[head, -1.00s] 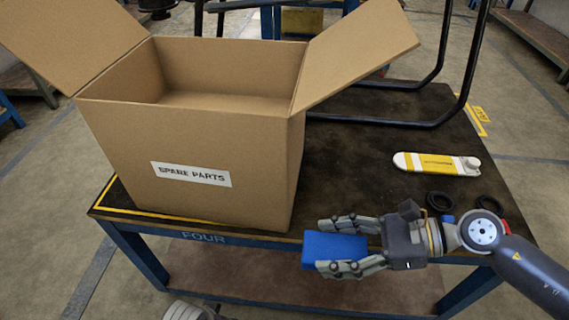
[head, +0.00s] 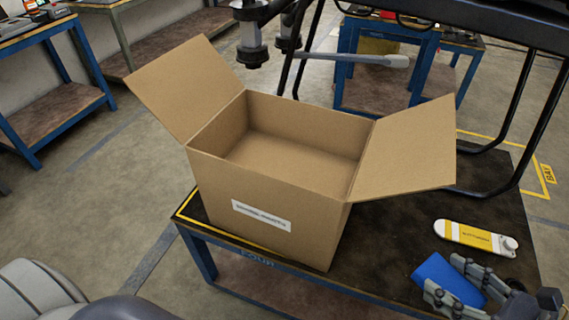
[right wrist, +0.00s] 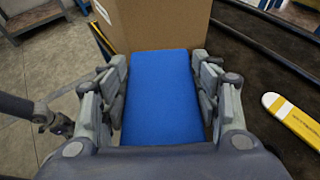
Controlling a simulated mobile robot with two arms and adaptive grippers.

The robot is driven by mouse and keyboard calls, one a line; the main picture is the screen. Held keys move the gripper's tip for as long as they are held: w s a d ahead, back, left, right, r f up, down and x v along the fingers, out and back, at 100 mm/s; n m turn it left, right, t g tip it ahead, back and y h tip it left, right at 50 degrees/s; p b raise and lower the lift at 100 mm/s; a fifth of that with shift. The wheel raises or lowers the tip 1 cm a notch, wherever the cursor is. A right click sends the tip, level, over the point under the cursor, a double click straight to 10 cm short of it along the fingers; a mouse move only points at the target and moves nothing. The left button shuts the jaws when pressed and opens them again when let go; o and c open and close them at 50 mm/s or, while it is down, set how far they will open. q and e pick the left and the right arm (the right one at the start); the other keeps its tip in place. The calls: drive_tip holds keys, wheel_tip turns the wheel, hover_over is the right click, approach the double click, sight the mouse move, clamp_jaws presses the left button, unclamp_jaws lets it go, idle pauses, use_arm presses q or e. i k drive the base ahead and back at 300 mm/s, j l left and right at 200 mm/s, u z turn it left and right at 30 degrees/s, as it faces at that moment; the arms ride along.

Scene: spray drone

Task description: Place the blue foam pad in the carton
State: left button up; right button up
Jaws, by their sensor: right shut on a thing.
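The blue foam pad (head: 437,276) is held in my right gripper (head: 446,278), low at the right of the head view. In the right wrist view the pad (right wrist: 165,97) lies lengthwise between the two fingers (right wrist: 163,85), which are shut on its sides. The open cardboard carton (head: 265,222) stands on the table, left of the gripper, with its side flaps spread and its visible inside empty. Its wall (right wrist: 160,22) shows beyond the pad in the right wrist view. The pad is outside the carton.
The dark table (head: 390,230) has a yellow and white object (head: 476,237) lying behind the gripper. The carton's right flap (head: 408,150) leans out over the table. Black tubular legs (head: 515,120) stand behind. Blue workbenches (head: 50,115) are farther off.

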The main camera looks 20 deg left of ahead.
sight(293, 161)
drive_tip(key=j, duration=0.5)
drive_tip(key=k+j, duration=0.1)
drive_tip(key=j, duration=0.35)
drive_tip(key=k+j, duration=0.1)
drive_tip(key=j, duration=0.4)
drive_tip(key=i+z, duration=0.05)
